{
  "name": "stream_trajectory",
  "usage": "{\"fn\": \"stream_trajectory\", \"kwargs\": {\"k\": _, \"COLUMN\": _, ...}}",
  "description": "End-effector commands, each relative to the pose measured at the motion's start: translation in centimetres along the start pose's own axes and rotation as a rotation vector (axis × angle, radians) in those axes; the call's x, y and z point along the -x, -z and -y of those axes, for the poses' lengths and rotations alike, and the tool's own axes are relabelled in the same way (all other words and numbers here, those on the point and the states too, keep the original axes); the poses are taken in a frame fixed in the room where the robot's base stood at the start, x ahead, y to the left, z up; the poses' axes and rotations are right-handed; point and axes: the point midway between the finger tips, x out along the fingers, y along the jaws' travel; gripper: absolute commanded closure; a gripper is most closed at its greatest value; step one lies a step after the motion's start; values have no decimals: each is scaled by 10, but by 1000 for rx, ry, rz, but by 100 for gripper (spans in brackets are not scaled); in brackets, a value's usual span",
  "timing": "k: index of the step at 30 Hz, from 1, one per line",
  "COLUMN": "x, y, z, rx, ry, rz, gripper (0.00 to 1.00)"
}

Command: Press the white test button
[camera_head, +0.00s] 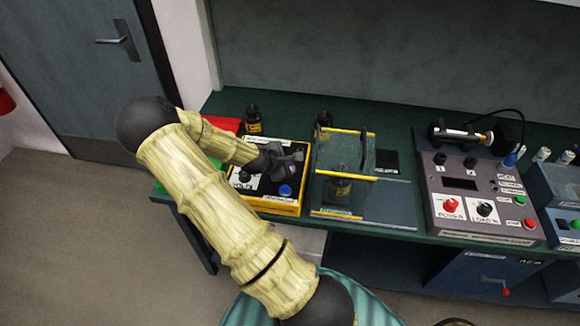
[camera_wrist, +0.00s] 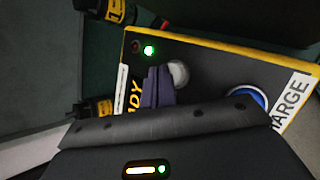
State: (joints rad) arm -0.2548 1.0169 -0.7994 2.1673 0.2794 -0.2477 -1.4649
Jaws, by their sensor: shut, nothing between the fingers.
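The white button (camera_wrist: 179,73) is a round pale cap on the dark top of a yellow-edged box, seen in the wrist view. My gripper's shut fingers (camera_wrist: 158,75) are right beside it and cover part of its left side; I cannot tell whether they touch. In the head view my gripper (camera_head: 285,158) is over the far part of the same box (camera_head: 272,206). A blue button (camera_wrist: 245,102) with a CHARGE label sits to the right, and it also shows in the head view (camera_head: 285,190). A green light (camera_wrist: 149,50) glows near the white button, beside a dim red one.
A clear case with yellow edges (camera_head: 342,213) stands just right of the box. A grey control panel (camera_head: 462,185) with knobs and buttons is farther right. Black bottles (camera_head: 253,120) stand behind the box, next to a red item (camera_head: 226,125). Bare bench shows at the back.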

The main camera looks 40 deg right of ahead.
Motion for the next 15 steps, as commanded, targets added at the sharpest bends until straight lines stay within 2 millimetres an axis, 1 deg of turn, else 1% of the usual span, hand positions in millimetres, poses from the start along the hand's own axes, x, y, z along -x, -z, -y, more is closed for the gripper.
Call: {"fn": "stream_trajectory", "kwargs": {"k": 15, "x": -4, "y": 3, "z": 3, "rx": 0, "ry": 0, "rz": 0, "gripper": 100}}
